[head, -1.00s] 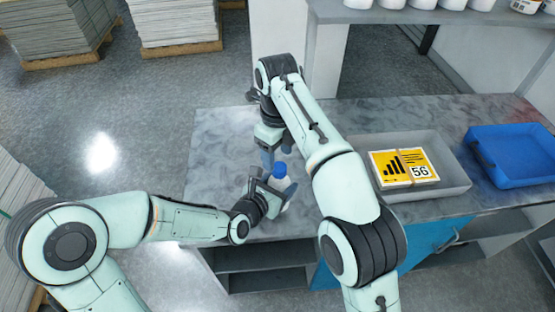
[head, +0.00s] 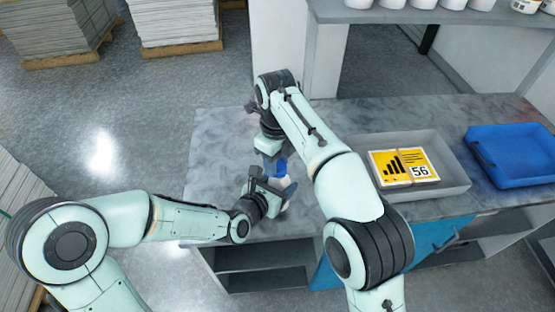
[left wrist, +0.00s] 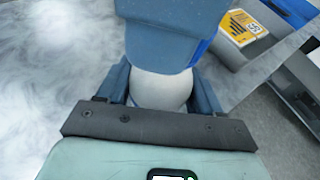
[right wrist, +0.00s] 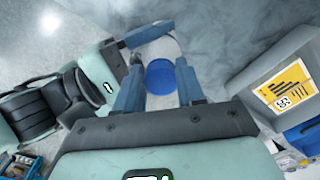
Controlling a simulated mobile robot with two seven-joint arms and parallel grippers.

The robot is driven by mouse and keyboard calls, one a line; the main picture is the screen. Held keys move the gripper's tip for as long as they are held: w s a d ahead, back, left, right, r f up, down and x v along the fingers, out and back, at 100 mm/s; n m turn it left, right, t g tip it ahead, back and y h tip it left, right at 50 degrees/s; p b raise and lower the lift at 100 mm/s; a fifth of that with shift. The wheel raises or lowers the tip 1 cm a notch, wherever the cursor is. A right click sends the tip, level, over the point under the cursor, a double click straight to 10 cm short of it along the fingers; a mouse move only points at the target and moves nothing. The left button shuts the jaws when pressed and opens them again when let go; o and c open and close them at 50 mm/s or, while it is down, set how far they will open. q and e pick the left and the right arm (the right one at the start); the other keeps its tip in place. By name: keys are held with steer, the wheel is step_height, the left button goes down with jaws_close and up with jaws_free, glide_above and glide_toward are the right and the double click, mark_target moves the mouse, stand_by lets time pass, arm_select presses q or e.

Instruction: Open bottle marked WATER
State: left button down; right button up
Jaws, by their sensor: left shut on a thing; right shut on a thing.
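A white bottle with a blue cap stands on the grey worktop. Its white body (left wrist: 160,92) is between the fingers of my left gripper (left wrist: 162,88), which is shut on it from the side. Its blue cap (right wrist: 160,78) is between the fingers of my right gripper (right wrist: 159,88), shut on it from above. In the left wrist view a blue-grey finger of my right gripper hides the cap and upper bottle. In the head view the grippers (head: 276,188) cover most of the bottle. No WATER marking is readable.
On the worktop (head: 221,150), a grey tray (head: 448,172) with a yellow-and-white printed stack (head: 403,166) stands right of my right arm. A blue tray (head: 512,160) is farther right. The worktop left of the bottle is clear.

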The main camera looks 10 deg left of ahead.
steer(key=n, duration=0.7)
steer(key=shift+d, duration=0.1)
arm_select(q)
steer(key=shift+s+d, duration=0.1)
arm_select(e)
steer(key=n, duration=0.7)
steer(key=shift+s+r, duration=0.1)
steer(key=shift+s, duration=0.05)
steer(key=n, duration=0.7)
steer(key=shift+s+d, duration=0.15)
steer(key=shift+d, duration=0.05)
arm_select(q)
steer(key=shift+d, duration=0.1)
arm_select(e)
steer(key=n, duration=0.6)
steer(key=shift+s+d+n, duration=0.1)
steer(key=shift+d+n, duration=0.1)
steer(key=shift+n, duration=0.1)
steer(key=n, duration=0.6)
steer(key=shift+d+n, duration=0.1)
steer(key=shift+n, duration=0.2)
steer(key=n, duration=0.6)
steer(key=shift+d+n, duration=0.1)
steer(key=shift+n, duration=0.2)
steer(key=n, duration=0.6)
steer(key=shift+w, duration=0.3)
steer(key=n, duration=0.6)
steer(key=shift+w+r+n, duration=0.1)
steer(key=shift+w+n, duration=0.05)
steer(key=shift+n, duration=0.25)
